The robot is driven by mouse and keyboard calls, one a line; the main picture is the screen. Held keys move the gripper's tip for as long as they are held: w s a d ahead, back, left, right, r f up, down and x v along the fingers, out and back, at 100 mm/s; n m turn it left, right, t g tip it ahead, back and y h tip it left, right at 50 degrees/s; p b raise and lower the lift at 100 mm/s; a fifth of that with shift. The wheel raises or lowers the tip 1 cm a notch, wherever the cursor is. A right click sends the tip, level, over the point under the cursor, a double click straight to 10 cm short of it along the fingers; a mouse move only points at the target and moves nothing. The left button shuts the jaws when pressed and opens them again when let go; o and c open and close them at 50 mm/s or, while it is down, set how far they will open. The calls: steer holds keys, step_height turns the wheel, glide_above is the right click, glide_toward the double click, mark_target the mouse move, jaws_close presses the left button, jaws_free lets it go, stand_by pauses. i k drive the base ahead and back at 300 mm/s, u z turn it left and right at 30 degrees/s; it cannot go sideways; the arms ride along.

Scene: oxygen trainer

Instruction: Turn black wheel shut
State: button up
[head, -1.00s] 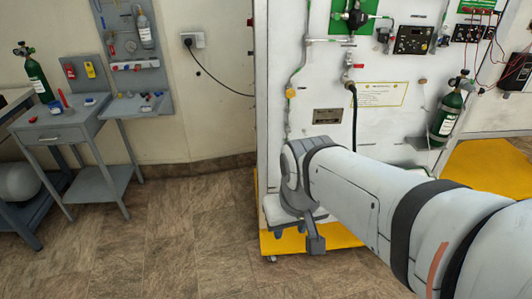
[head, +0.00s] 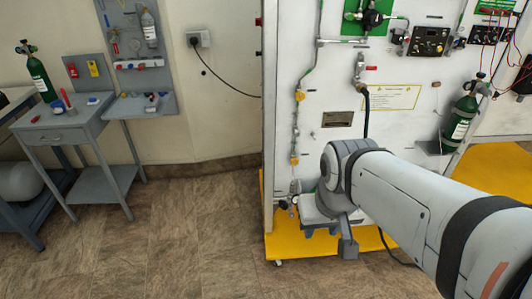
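A dark round fitting, possibly the black wheel (head: 373,18), sits on a green plate high on the white trainer panel (head: 400,140). I cannot tell whether it is the task's wheel or how far it is turned. My arm reaches in from the right, and its grey wrist is in front of the lower left panel, well below that fitting. My gripper's fingers are hidden behind the wrist. A small grey block hangs below the wrist. A vertical pipe with yellow fittings (head: 295,160) runs down just left of the wrist, to a small gauge-like part (head: 294,198).
A red-handled valve (head: 362,68) with a black hose is above my wrist. A green cylinder (head: 461,118) stands at the right of the panel. The yellow base (head: 285,245) juts out below. A grey workbench (head: 60,130) stands left, with open floor between.

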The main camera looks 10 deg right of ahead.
mark_target(283, 204)
steer(key=z, duration=0.05)
steer(key=i, duration=0.9)
steer(key=z, duration=0.7)
steer(key=k, duration=0.7)
steer(key=z, duration=0.35)
steer(key=i, duration=0.5)
